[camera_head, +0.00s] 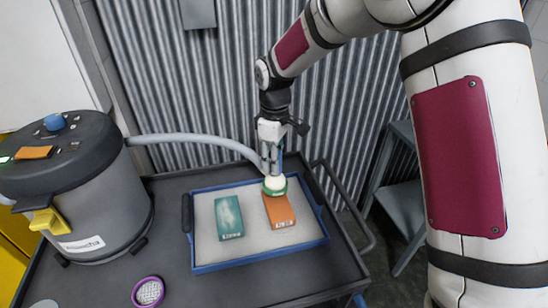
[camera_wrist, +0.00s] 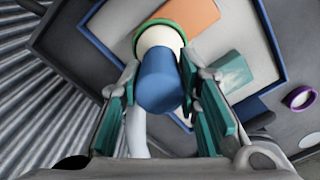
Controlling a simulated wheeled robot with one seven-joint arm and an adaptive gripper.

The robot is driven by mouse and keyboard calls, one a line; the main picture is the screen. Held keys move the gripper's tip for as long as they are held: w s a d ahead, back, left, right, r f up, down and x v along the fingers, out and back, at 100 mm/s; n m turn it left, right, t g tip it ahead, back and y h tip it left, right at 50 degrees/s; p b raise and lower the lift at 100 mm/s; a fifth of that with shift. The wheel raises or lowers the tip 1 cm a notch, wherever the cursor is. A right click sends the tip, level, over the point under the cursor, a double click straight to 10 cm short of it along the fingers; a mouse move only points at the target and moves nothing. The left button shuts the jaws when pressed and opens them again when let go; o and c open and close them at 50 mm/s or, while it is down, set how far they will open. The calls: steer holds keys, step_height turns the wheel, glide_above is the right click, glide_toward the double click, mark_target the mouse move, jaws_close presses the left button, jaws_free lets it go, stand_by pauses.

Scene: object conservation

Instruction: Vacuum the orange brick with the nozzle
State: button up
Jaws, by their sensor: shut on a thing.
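The orange brick (camera_head: 279,210) lies flat on the right side of a blue-rimmed tray (camera_head: 260,261); it also shows in the wrist view (camera_wrist: 194,18). My gripper (camera_head: 273,160) is shut on the nozzle (camera_wrist: 158,80), which has a blue body, a cream head and a green rim. In the head view the nozzle's head (camera_head: 275,183) points down at the far end of the orange brick and overlaps it. I cannot tell whether they touch. A teal brick (camera_head: 229,217) lies to the left on the same tray.
A grey vacuum canister (camera_head: 75,190) stands at the left, with a pale hose (camera_head: 195,139) running to the nozzle. A purple-rimmed round piece (camera_head: 148,292) lies on the dark cart top near the front. A corrugated wall (camera_head: 190,90) stands behind.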

steer(key=shift+s+d+p, duration=0.1)
steer(key=shift+s+p, duration=0.25)
steer(key=shift+s, duration=0.25)
steer(key=shift+s, duration=0.25)
steer(key=shift+s+d+p, duration=0.1)
steer(key=shift+s+p, duration=0.15)
steer(key=shift+p, duration=0.1)
steer(key=shift+s, duration=0.35)
steer(key=shift+s+d+p, duration=0.15)
steer(key=shift+s+p, duration=0.15)
steer(key=shift+p, duration=0.1)
steer(key=shift+s, duration=0.35)
steer(key=shift+s+d+p, duration=0.15)
steer(key=shift+s+p, duration=0.3)
steer(key=shift+p, duration=0.1)
stand_by(0.3)
steer(key=shift+s, duration=0.35)
steer(key=shift+s+d+p, duration=0.15)
steer(key=shift+s+p, duration=0.2)
steer(key=shift+p, duration=0.05)
